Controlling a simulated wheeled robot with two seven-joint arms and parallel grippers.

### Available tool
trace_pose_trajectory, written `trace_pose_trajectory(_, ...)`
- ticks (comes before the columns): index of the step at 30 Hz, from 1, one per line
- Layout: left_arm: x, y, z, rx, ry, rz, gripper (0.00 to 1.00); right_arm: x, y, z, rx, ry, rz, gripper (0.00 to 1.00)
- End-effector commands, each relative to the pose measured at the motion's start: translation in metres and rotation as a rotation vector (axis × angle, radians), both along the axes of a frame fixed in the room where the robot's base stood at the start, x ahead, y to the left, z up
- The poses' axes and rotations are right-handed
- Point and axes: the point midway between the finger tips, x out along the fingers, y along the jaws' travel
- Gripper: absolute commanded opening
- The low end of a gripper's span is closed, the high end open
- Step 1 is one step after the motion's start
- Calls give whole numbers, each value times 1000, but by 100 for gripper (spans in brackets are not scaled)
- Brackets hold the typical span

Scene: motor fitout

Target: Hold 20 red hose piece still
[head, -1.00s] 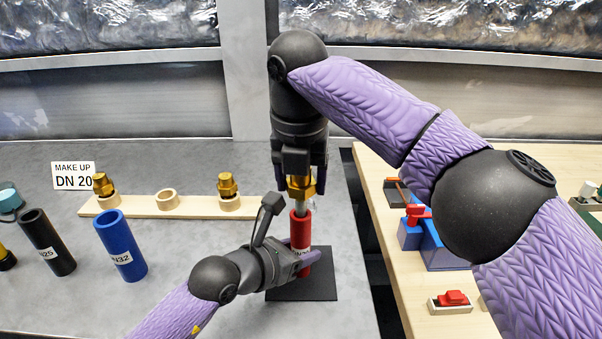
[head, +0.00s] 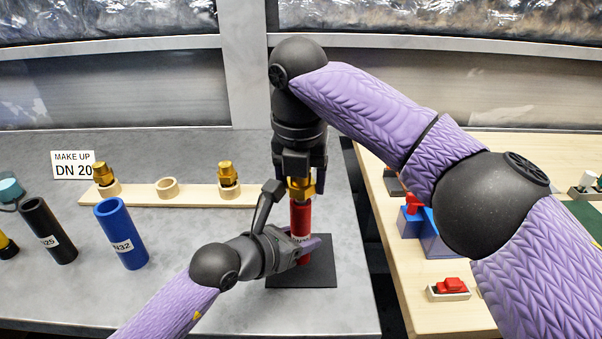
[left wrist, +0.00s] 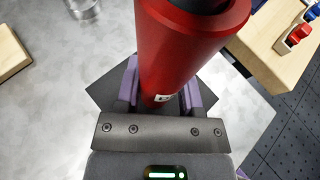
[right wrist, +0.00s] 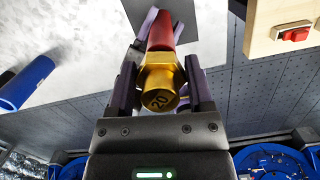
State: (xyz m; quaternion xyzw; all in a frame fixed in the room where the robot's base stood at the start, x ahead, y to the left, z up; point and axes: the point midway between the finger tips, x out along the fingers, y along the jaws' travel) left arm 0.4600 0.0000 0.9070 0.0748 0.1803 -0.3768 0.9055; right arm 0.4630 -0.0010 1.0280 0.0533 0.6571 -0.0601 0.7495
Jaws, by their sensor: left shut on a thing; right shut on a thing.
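The red hose piece (head: 300,218) stands upright on a dark square mat (head: 318,275). It also shows in the left wrist view (left wrist: 185,50). My left gripper (head: 300,250) is shut around its lower part, and its fingers show on both sides of the hose in the left wrist view. My right gripper (head: 301,180) is above, shut on a brass fitting (right wrist: 158,82) marked 20. The fitting sits at the top end of the red hose, with its shank no longer visible in the head view.
A blue hose (head: 121,235) and a black hose (head: 48,232) stand to the left. A wooden strip (head: 140,196) behind holds two brass fittings in rings, plus one empty ring (head: 167,188). A wooden table (head: 400,270) with blue and red items is at the right.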

Motion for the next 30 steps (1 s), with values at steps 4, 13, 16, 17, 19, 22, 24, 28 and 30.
trace_pose_trajectory(4,0,0,0,0,0,0,0,0,0,-3,0,0,0,15)
trace_pose_trajectory(13,0,0,0,0,0,0,0,0,0,-10,0,1,-1,15)
trace_pose_trajectory(16,0,0,0,0,0,0,0,0,0,-12,0,1,-1,15)
trace_pose_trajectory(17,0,0,0,0,0,0,0,0,0,-13,0,1,-1,15)
trace_pose_trajectory(19,0,0,0,0,0,0,0,0,0,-14,0,0,-1,15)
trace_pose_trajectory(22,0,0,0,0,0,0,0,0,0,-16,0,0,-1,15)
trace_pose_trajectory(24,0,0,0,0,0,0,0,0,0,-18,0,0,-1,15)
trace_pose_trajectory(28,0,0,0,0,0,0,0,0,0,-19,0,0,-1,81)
trace_pose_trajectory(30,0,0,0,0,0,0,0,0,0,-19,0,0,-1,96)
